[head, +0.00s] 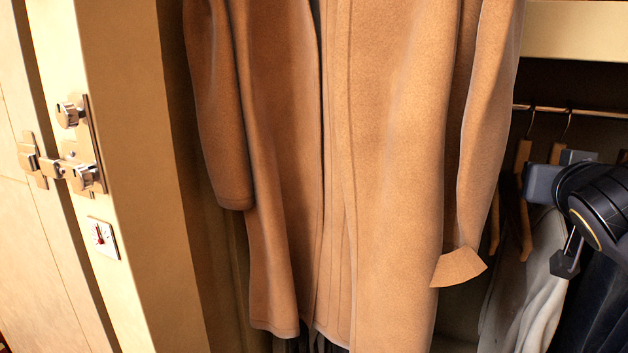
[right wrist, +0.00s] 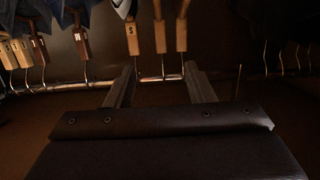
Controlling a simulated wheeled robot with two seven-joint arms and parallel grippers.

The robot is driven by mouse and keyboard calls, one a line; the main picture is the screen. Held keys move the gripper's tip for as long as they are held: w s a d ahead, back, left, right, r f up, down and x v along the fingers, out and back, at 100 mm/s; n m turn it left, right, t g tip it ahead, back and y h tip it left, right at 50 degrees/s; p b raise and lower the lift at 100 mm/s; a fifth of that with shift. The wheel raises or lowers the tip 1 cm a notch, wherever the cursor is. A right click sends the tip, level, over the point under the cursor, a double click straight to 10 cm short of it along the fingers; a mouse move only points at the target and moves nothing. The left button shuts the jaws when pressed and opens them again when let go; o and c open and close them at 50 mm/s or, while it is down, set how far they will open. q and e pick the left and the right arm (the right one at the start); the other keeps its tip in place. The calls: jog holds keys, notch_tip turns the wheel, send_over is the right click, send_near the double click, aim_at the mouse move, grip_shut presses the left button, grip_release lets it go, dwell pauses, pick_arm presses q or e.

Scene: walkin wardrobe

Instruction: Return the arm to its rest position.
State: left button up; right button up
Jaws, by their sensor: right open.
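My right gripper (right wrist: 160,78) is open in the right wrist view, its two dark fingers spread apart with nothing held between them. The clothes rail (right wrist: 68,86) and several wooden hangers (right wrist: 160,37) show around and past the fingertips; I cannot tell how far off the rail is. In the head view, part of my dark right arm (head: 597,200) comes in at the right edge, in front of the hanging clothes. My left arm and left gripper are not in view.
A long tan coat (head: 395,150) hangs in the middle of the head view. To its right, a rail (head: 590,112) holds wooden hangers with a grey garment (head: 540,290) and dark clothes. A door post with a metal latch (head: 85,150) and a small plate (head: 102,237) stands left.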

jog(key=s+a+f+n+g+y+p, duration=0.1)
jog(key=s+a+f+g+y, duration=0.25)
jog(key=s+a+f, duration=0.45)
jog(key=s+a+f+n+g+y+p, duration=0.15)
jog(key=s+a+f+y, duration=0.3)
jog(key=f, duration=0.85)
jog(key=s+a+f+n+g+y+p, duration=0.1)
jog(key=s+a+f+n+g+y, duration=0.2)
jog(key=s+a+f, duration=0.55)
jog(key=w+d+r+p, duration=0.1)
jog(key=r+p, duration=1.6)
jog(key=p, duration=0.1)
jog(key=w+d+r+m+p, duration=0.1)
jog(key=d+r+p, duration=0.1)
jog(key=r+p, duration=1.6)
jog(key=shift+r+p, duration=0.25)
jog(key=shift+p, duration=0.35)
jog(key=shift+w, duration=0.1)
